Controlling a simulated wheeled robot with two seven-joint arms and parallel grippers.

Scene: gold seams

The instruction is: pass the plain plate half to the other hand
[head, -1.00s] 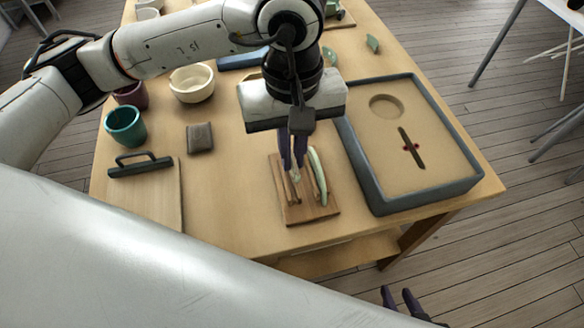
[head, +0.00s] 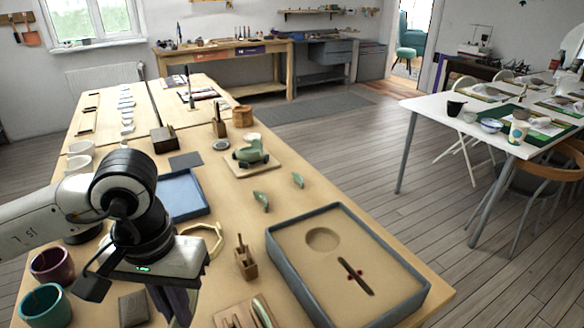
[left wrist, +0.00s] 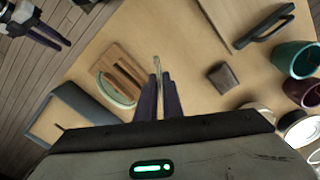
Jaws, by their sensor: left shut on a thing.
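My left gripper (head: 172,308) hangs over the table's front left in the head view, its fingertips cut off by the lower edge. In the left wrist view, its fingers (left wrist: 158,98) are shut on a thin pale piece (left wrist: 157,68), seen edge-on, which I take for the plain plate half. The wooden rack (left wrist: 131,60) stands beside it, with a pale green piece (left wrist: 113,93) in one slot; the rack (head: 228,318) also shows in the head view. My right gripper (left wrist: 48,34) is at the wrist view's top left, empty, its fingers apart.
Teal (head: 45,308) and maroon (head: 52,266) cups stand at the left. A small wooden block holder (head: 245,262) and a cream ring (head: 205,240) are behind the rack.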

